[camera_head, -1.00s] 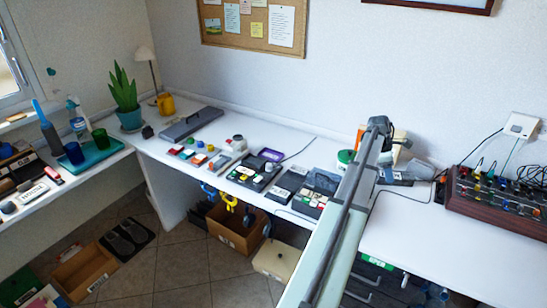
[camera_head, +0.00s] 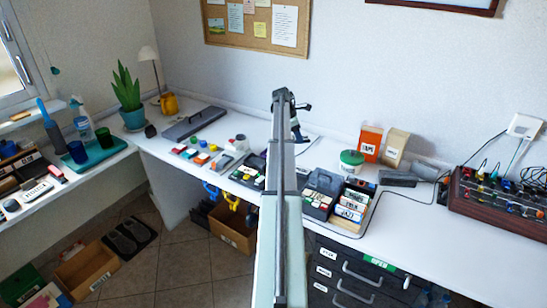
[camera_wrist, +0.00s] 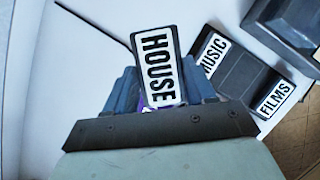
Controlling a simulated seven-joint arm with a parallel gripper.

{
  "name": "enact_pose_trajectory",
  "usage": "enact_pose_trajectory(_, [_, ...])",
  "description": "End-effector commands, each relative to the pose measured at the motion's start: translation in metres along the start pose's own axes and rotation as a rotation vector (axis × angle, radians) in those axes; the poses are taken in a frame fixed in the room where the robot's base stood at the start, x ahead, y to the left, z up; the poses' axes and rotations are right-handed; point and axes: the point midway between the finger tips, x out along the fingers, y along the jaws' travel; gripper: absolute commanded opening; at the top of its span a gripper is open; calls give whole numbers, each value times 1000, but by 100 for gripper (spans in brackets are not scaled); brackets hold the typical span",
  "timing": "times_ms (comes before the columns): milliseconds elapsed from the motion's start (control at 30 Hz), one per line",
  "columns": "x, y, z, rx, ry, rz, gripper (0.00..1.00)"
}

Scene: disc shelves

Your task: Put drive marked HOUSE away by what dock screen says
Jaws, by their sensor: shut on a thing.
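In the wrist view my gripper (camera_wrist: 160,92) is shut on the HOUSE drive (camera_wrist: 158,65). The drive has a white label with black letters and stands out beyond the fingers. Just right of it lies a dark slab with a MUSIC label (camera_wrist: 212,52) and a FILMS label (camera_wrist: 277,98); it is apart from the drive. In the head view my gripper (camera_head: 297,130) is over the back of the desk, and the drive is too small or hidden there. My arm covers part of the desk. No readable dock screen shows; a purple patch (camera_wrist: 147,103) shows beside the fingers.
A case of labelled items (camera_head: 350,207) and a black keyed device (camera_head: 322,186) stand right of my arm. Behind are a green-lidded jar (camera_head: 352,160), an orange box (camera_head: 370,142) and a beige box (camera_head: 395,147). Drawers (camera_head: 345,272) are below. The desk's right front is clear.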

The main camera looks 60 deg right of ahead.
Motion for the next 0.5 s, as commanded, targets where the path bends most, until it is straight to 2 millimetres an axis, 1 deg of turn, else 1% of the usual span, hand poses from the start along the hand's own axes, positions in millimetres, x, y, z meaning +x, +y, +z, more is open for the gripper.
enact_pose_trajectory(33, [-9,14,-18,-19,0,8,13])
enact_pose_trajectory(100, [-18,26,-39,-40,-1,17,13])
enact_pose_trajectory(200, [-29,39,-65,-64,-1,27,13])
enact_pose_trajectory(333, [-39,50,-88,-85,-1,36,13])
enact_pose_trajectory(400, [-43,53,-96,-93,-1,39,13])
enact_pose_trajectory(500, [-43,55,-103,-98,-1,41,13])
